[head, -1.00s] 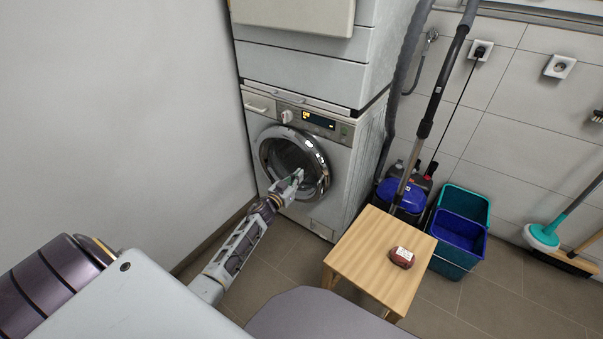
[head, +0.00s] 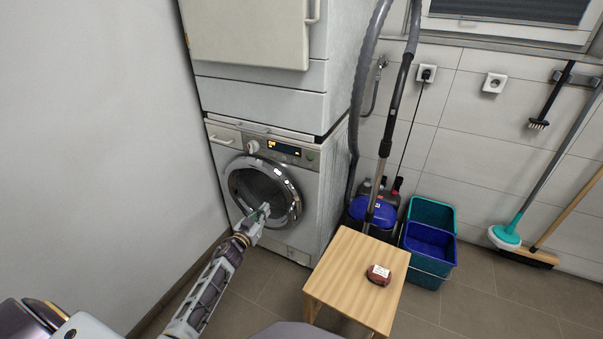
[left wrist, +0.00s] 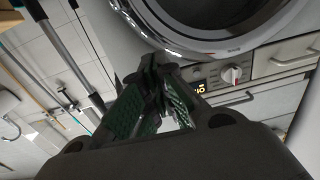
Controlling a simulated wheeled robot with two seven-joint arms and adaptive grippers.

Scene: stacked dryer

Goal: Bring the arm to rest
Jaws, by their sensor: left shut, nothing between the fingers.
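My left arm reaches in from the lower left of the head view. Its gripper (head: 264,211) is in front of the lower part of the round door (head: 262,188) of the lower machine (head: 290,231). The fingers are shut with nothing between them. In the left wrist view the gripper (left wrist: 155,75) shows closed fingertips near the door's chrome rim (left wrist: 222,47); I cannot tell whether they touch it. The round door looks closed. My right gripper is in neither view.
A second appliance (head: 262,62) is stacked on top. A wooden stool (head: 345,268) with a small dark red item (head: 378,275) stands to the right. Behind it are a vacuum (head: 372,212), nested buckets (head: 430,240) and brooms. A plain wall (head: 95,130) bounds the left side.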

